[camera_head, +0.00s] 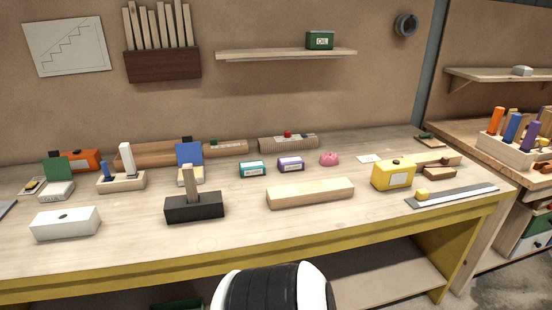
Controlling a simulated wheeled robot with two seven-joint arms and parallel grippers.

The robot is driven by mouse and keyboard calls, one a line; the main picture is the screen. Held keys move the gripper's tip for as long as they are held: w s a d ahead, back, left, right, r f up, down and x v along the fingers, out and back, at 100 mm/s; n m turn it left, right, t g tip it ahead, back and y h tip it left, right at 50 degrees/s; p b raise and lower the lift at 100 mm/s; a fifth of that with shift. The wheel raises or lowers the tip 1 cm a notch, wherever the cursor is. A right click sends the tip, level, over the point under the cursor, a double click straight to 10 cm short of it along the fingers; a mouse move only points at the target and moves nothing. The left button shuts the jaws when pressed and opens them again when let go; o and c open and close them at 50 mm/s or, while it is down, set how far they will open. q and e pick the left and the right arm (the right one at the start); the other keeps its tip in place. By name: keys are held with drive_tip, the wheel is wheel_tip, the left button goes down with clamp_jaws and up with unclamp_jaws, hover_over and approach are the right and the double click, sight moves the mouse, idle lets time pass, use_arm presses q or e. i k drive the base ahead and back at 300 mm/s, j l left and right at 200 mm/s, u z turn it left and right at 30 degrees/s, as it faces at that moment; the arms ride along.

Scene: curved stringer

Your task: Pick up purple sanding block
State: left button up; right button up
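The purple block (291,164) with a white label lies on the workbench (330,229), right of the middle of the view. A similar teal block (252,169) lies just to its left, a small gap apart. A pink rounded lump (329,159) lies to its right. A long pale wooden bar (310,193) lies in front of it. Nothing touches the purple block that I can see. Neither of my grippers shows in this view.
A yellow box (393,175) and a metal ruler (452,196) lie to the right. A black holder (194,207) and a white box (65,223) stand at the front left. A ridged wooden piece (288,143) lies behind. A shelf (286,54) hangs above. The bench's front middle is bare.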

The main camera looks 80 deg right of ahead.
sight(292, 164)
drive_tip(key=z, duration=2.7)
